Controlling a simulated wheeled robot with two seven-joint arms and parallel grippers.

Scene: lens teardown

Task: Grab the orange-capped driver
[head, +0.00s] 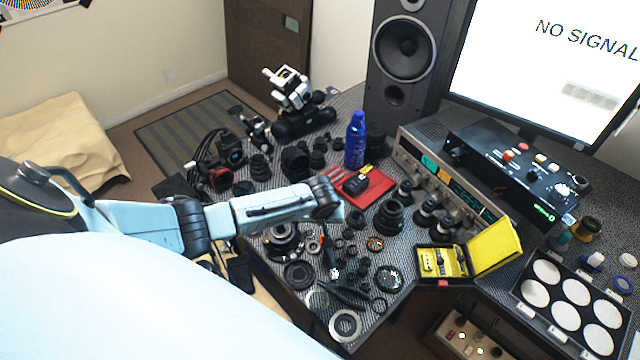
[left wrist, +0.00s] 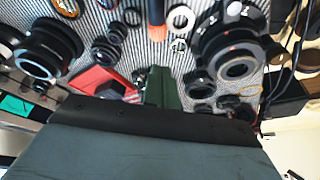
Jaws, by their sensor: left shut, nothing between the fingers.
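The orange-capped driver (head: 323,243) lies on the grey mat among loose lens parts, below the end of my left arm. In the left wrist view, a dark bar with an orange end (left wrist: 157,30), which looks like this driver, enters from the top edge; the rest is cut off. My left gripper (left wrist: 160,72) is shut and empty, its green finger pointing toward the orange end, apart from it as far as I can tell. In the head view its fingers are largely hidden by the wrist. My right gripper is not in view.
A red tray (head: 378,187) and a blue bottle (head: 356,140) stand behind the wrist. A large open lens (head: 283,238) lies left of the driver. Loose rings and small parts crowd the mat. An open yellow case (head: 490,250) sits to the right.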

